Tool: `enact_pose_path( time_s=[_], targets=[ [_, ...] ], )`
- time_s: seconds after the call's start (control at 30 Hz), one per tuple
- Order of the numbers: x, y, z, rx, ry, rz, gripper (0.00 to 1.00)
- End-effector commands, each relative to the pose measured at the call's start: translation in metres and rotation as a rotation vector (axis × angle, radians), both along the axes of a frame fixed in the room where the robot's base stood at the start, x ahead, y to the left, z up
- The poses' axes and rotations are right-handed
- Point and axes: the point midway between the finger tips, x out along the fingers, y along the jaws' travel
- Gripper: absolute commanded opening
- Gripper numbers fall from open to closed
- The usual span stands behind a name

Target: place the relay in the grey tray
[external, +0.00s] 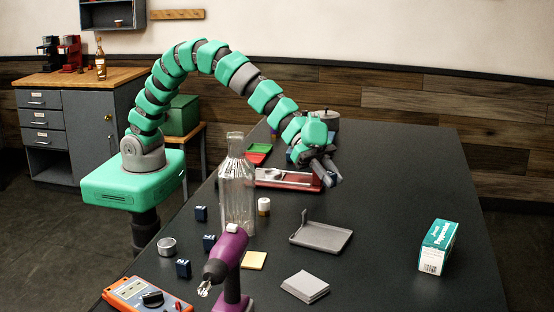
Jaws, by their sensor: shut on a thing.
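My gripper (329,172) is at the end of the green arm, above the far middle of the dark table, beside the right end of a red and grey tray-like part (285,179). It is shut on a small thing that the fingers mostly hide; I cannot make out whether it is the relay. A shallow grey tray (321,238) with a raised tab at its back left lies nearer the camera, below my gripper in the picture. It looks empty. Small dark blue blocks with pale marks (201,213) stand at the left; I cannot tell whether they are relays.
A tall clear bottle (237,190) stands left of the grey tray, with a purple drill (228,262) in front. A grey flat stack (305,286), a yellow pad (253,260) and a teal box (438,246) lie around. The table's right side is mostly clear.

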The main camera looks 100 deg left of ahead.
Motion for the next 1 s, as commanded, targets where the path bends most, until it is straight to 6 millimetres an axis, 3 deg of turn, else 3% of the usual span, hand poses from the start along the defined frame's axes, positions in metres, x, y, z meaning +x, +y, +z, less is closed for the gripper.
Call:
enact_pose_path(
  time_s=[0.1, 0.3, 0.6, 0.87, 1.0],
  targets=[
    [-0.002, -0.034, -0.01, -0.005, -0.002, -0.041, 0.0],
    [-0.004, -0.059, -0.021, -0.01, 0.002, -0.069, 0.0],
    [-0.005, -0.061, -0.069, -0.01, 0.002, -0.072, 0.0],
    [-0.005, -0.06, -0.084, -0.01, 0.0, -0.071, 0.0],
    [-0.005, -0.06, -0.101, -0.011, 0.002, -0.07, 0.0]
  ],
)
